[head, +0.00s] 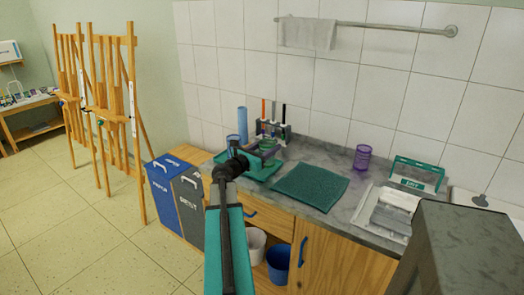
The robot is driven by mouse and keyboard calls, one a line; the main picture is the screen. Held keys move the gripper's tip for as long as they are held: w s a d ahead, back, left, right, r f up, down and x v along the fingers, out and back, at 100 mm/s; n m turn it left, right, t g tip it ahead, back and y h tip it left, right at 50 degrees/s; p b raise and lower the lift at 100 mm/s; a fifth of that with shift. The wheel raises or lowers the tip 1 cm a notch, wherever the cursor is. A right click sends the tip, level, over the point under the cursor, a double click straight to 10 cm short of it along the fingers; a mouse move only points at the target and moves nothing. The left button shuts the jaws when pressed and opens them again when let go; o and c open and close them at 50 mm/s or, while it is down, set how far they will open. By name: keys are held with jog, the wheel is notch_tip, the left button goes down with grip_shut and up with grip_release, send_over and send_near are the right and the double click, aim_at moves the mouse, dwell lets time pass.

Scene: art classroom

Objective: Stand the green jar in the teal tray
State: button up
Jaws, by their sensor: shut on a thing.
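The teal tray (262,173) lies on the grey counter at its left end. The green jar (268,146) shows small at the back right of this tray, just past my gripper (246,153). My gripper is over the tray and is shut on the jar, which looks upright. The fingertips are small and dark, and my wrist hides part of the tray. Whether the jar's base touches the tray I cannot tell.
A dark teal mat (312,187) lies right of the tray. A holder with several tools (273,130) and a blue cylinder (242,123) stand behind it. A purple mesh cup (362,158) stands farther right. Bins (174,195) stand left below the counter.

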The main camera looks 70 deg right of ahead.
aim_at(262, 143)
jog(key=shift+w+d+f, duration=0.2)
jog(key=shift+w+d, duration=1.35)
jog(key=shift+w, duration=0.2)
jog(key=shift+f, duration=0.1)
jog(key=shift+f+p, duration=0.3)
jog(key=shift+f, duration=1.35)
jog(key=shift+f, duration=0.15)
jog(key=o, duration=1.1)
jog(key=shift+c, duration=0.2)
jog(key=b+v, duration=0.1)
jog(key=v, duration=1.1)
